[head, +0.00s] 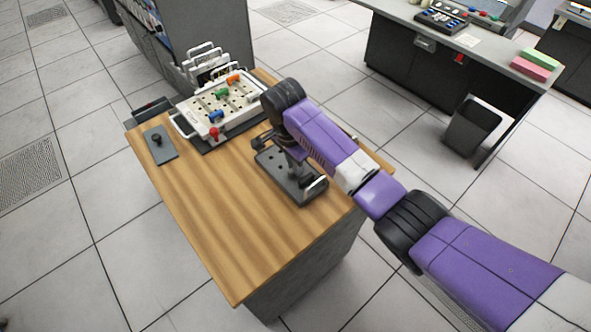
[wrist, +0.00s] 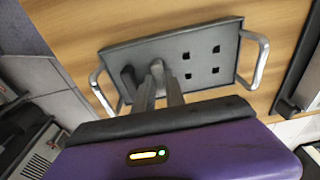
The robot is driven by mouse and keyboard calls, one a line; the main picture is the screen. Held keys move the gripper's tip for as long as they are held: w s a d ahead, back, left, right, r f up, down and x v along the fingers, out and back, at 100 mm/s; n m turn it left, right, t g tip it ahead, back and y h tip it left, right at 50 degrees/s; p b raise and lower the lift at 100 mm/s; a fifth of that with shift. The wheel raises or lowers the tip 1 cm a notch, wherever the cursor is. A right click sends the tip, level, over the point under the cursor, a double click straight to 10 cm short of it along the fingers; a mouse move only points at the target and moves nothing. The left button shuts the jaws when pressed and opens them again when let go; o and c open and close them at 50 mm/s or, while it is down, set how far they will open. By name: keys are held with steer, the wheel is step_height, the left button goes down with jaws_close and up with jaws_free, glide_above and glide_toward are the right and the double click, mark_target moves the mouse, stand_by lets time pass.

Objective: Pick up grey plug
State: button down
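A dark grey plug (wrist: 129,77) stands at the left end of the dark grey tray (wrist: 205,77) in the wrist view. My gripper (wrist: 159,72) points down at the tray just right of this plug, with its two fingers close together. A lighter grey rounded shape shows at the fingertips; I cannot tell whether it is a plug between them or the fingertips themselves. In the head view my gripper (head: 291,165) is over the tray (head: 305,195), and my wrist hides much of that area.
A white board (head: 240,105) with green, blue, red and orange plugs stands at the table's back. A small grey plate (head: 166,152) with a dark knob lies at the left. The tray has metal handles (head: 315,188). The wooden table's front (head: 230,230) is clear.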

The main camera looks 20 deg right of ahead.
steer(key=shift+r, duration=0.1)
step_height(320, 180, up, 25)
steer(key=p, duration=0.7)
steer(key=shift+p, duration=0.4)
stand_by(0.7)
